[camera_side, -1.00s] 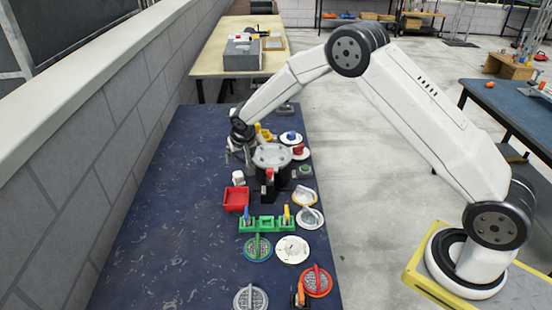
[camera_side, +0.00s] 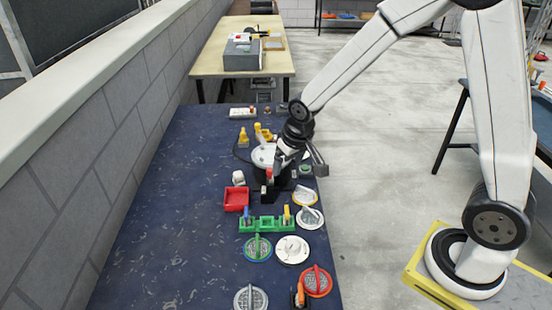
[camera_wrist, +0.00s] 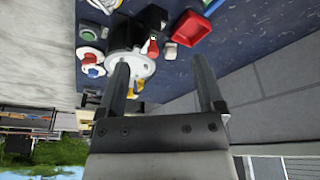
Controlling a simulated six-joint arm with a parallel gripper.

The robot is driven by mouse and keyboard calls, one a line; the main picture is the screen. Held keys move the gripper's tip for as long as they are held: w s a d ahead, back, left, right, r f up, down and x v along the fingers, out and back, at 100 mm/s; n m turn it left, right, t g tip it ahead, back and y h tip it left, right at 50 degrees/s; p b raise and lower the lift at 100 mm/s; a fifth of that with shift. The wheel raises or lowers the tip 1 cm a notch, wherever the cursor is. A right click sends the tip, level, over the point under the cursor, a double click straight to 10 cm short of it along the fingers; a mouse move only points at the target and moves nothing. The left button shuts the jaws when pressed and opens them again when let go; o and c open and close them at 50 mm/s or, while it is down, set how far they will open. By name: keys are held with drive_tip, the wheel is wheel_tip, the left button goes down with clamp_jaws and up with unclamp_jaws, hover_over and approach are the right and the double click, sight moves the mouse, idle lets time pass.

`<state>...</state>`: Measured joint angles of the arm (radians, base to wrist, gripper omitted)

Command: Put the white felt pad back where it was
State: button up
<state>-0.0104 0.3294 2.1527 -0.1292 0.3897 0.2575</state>
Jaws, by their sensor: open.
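I cannot make out the white felt pad for certain. A small white piece (camera_side: 238,178) sits on the blue table behind the red tray. A white round disc (camera_side: 262,156) tops a black stand; it also shows in the wrist view (camera_wrist: 140,70), partly behind my left finger. My gripper (camera_side: 318,160) is over the table's right edge, beside the disc, and my wrist hides part of it. In the wrist view my gripper (camera_wrist: 160,72) has its two fingers wide apart with nothing between them.
A red tray (camera_side: 236,207) stands left of the black stand, also seen in the wrist view (camera_wrist: 190,28). A green holder (camera_side: 267,223) and several round dials lie nearer. Yellow pieces (camera_side: 259,130) and a white box (camera_side: 242,112) stand farther back. The table's left side is clear.

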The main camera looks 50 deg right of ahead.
drive_tip(key=s+n, duration=0.1)
drive_tip(key=s, duration=1.2)
drive_tip(key=shift+a+r+n+g+y, duration=0.2)
drive_tip(key=shift+r+n+g+y, duration=0.1)
